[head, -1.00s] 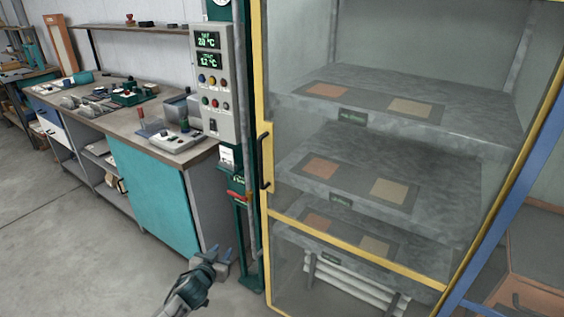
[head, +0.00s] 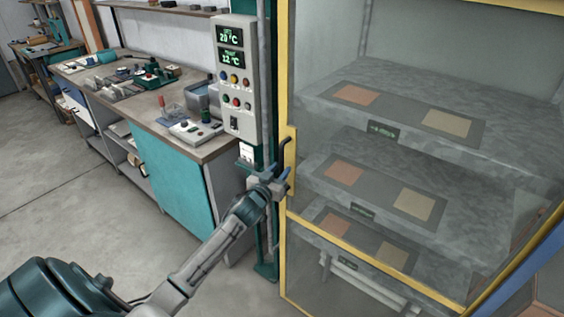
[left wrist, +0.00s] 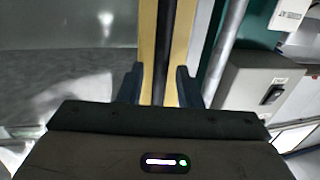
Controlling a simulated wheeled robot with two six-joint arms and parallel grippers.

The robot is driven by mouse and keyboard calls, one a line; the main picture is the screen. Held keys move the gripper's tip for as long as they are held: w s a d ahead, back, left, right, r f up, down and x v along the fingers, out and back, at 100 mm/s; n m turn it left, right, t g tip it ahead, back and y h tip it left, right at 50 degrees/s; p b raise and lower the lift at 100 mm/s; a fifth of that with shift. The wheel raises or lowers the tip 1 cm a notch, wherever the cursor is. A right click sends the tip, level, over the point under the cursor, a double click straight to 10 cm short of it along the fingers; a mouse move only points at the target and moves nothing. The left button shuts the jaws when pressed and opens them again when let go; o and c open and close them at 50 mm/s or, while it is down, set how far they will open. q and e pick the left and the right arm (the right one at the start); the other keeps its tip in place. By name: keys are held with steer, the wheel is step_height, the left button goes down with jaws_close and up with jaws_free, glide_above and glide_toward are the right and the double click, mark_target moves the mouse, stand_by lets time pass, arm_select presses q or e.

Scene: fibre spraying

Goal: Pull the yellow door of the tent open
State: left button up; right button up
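The tent's yellow-framed door (head: 283,70) has clear panes and stands closed as far as I can see. Its dark vertical handle (head: 289,152) is on the left edge of the frame. My left gripper (head: 284,174) is at the lower part of this handle. In the left wrist view, the two fingers (left wrist: 158,85) are apart, one on each side of the dark handle bar (left wrist: 163,45), with the yellow frame (left wrist: 147,40) behind it. Gaps show between bar and fingers. My right gripper is in neither current view.
A control box (head: 237,75) with displays and buttons is just left of the door, on a green post (head: 266,240). A workbench with a teal cabinet (head: 178,185) stands further left. Shelves with coloured panels (head: 440,185) are behind the door. The floor at left is clear.

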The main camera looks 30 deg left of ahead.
arm_select(q)
steer(key=shift+w+r, duration=0.15)
steer(key=shift+w, duration=0.55)
steer(key=shift+w+a+p, duration=0.1)
steer(key=shift+w+p, duration=0.1)
steer(key=shift+p, duration=0.1)
jaws_close()
